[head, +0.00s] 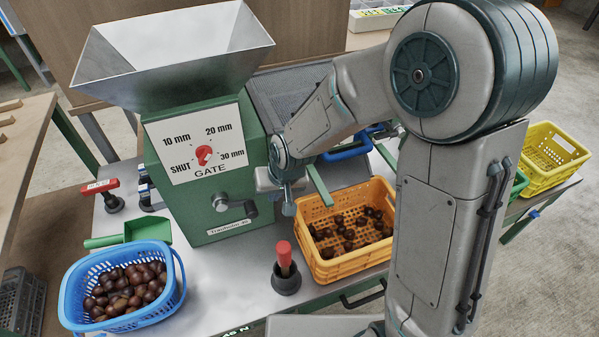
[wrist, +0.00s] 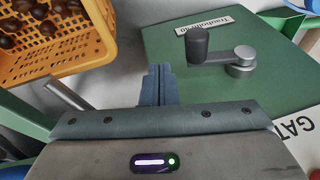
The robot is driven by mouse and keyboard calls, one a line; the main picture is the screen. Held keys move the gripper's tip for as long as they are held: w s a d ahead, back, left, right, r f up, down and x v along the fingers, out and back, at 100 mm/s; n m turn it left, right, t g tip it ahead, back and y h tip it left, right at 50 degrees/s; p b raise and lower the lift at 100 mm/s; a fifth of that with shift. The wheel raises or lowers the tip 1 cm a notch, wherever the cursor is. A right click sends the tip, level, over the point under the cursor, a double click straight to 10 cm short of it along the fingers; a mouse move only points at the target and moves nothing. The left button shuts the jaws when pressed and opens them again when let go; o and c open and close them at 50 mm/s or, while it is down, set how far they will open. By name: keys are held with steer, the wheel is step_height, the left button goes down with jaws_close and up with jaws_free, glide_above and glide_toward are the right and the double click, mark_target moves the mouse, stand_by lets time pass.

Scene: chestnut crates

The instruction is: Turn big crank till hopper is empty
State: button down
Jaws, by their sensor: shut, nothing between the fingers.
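The hopper (head: 172,52) is a grey metal funnel on top of a green machine (head: 190,130). Its visible inner walls are bare; its bottom is hard to make out. A grey crank (head: 237,207) with a dark knob sits low on the machine's front; it also shows in the wrist view (wrist: 220,58). I cannot tell whether this is the big one.
An orange crate (head: 345,268) with several chestnuts stands right of the machine. A blue basket (head: 110,322) of chestnuts and a green scoop (head: 130,231) are at left. A red-handled tool (head: 285,268) stands in front. The gate dial (head: 203,155) has a red knob.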

steer(key=s+d+r+m+h+p, duration=0.1)
steer(key=s+d+r+p, duration=0.1)
steer(key=s+d+r, duration=0.2)
steer(key=s+d+r+m+h+p, duration=0.1)
steer(key=s+d+r, duration=0.4)
steer(key=d+r, duration=0.5)
steer(key=s+d+r+m+p, duration=0.1)
steer(key=s+d+r+p, duration=0.3)
steer(key=d+r, duration=0.3)
steer(key=shift+s+d+r+h, duration=0.2)
steer(key=shift+d+r+h, duration=0.1)
steer(key=shift+r+h, duration=0.1)
stand_by(1.3)
